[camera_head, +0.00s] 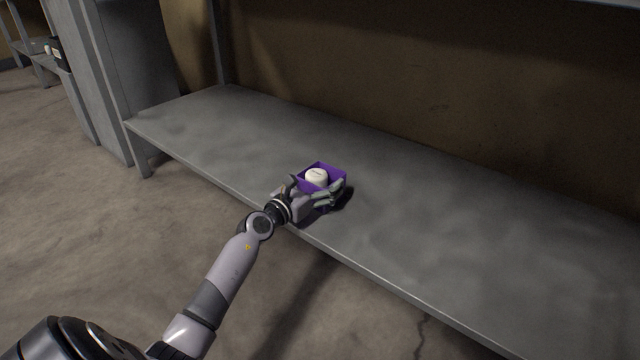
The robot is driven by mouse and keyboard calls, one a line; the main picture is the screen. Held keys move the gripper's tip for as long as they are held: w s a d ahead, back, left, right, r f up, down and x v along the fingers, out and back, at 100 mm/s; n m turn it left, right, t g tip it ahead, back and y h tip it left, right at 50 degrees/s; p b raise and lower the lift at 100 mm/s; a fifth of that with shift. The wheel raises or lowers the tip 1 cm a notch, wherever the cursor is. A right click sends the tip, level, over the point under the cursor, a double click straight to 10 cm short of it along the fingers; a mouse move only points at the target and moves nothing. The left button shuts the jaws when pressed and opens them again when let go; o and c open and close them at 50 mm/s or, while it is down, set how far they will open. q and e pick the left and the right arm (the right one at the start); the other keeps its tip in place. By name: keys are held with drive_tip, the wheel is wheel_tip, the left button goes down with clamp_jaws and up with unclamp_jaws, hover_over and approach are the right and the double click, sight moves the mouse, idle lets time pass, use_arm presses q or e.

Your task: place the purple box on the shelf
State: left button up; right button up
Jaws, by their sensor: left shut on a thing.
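The purple box (325,170) is an open-topped box with a round white thing (316,177) inside it. My left gripper (318,192) is shut on the purple box, with its fingers at the box's near side. The box is over the front part of the grey metal shelf (430,230), a little in from the front edge. A dark shadow lies beside and under it; I cannot tell whether the box touches the shelf. The gripper hides the box's lower near part. My right gripper is not in view.
The shelf surface is bare to the left and right of the box. A brown wall (400,90) stands behind it, and a grey metal cabinet (135,60) stands at its left end. Concrete floor (90,230) is open in front.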

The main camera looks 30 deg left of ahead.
use_arm(q)
drive_tip(key=o, duration=1.3)
drive_tip(key=shift+f, duration=0.15)
